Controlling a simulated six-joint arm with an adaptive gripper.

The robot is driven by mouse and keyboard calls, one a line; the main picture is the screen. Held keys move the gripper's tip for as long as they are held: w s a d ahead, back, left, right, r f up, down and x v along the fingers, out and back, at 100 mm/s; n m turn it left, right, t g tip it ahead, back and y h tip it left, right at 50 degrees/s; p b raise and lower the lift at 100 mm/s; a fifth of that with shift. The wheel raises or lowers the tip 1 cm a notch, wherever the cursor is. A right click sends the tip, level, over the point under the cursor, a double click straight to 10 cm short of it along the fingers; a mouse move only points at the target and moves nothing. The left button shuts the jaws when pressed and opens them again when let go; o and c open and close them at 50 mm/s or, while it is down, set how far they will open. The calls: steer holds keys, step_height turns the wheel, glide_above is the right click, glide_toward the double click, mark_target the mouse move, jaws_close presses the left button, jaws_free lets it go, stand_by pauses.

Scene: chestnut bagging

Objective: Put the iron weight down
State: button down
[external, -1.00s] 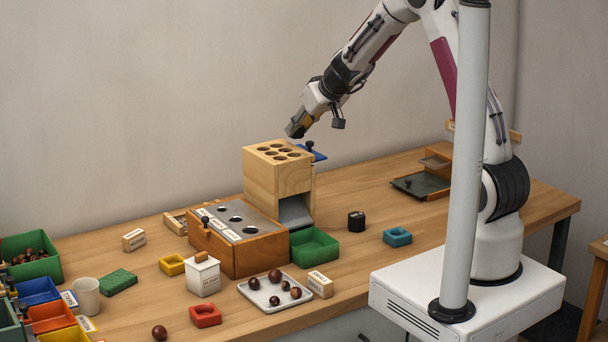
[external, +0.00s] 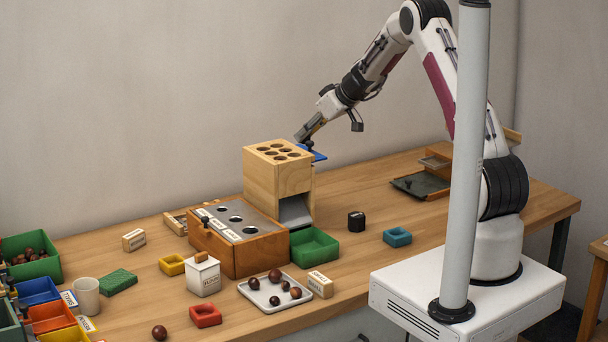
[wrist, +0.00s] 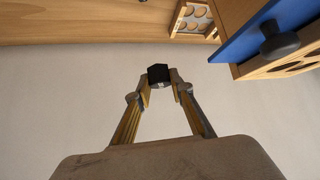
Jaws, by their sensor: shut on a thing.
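My gripper (external: 303,135) is raised by the top of the tall wooden box with round holes (external: 262,153), near the wall side. In the wrist view the fingers of my gripper (wrist: 161,82) are shut on a small black block, the iron weight (wrist: 158,73), held at the fingertips. Pale wall shows behind and around it in that view. In the external view I cannot make out the weight in the jaws.
A blue slide (external: 318,155) with a black knob (wrist: 280,46) juts from the tall box, close to my gripper. A black lidded object (external: 356,221) stands on the table near a green tray (external: 331,248) and a blue dish (external: 397,237). Table right of the box is mostly clear.

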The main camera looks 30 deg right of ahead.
steer(key=d+f, duration=0.8)
steer(key=d, duration=0.5)
steer(key=shift+w+d+f+n+y, duration=0.15)
steer(key=shift+w+f+n+y, duration=0.15)
steer(key=shift+f, duration=3.15)
steer(key=shift+f, duration=1.85)
steer(key=shift+f, duration=0.1)
steer(key=c, duration=1.8)
jaws_free()
steer(key=shift+f, duration=0.1)
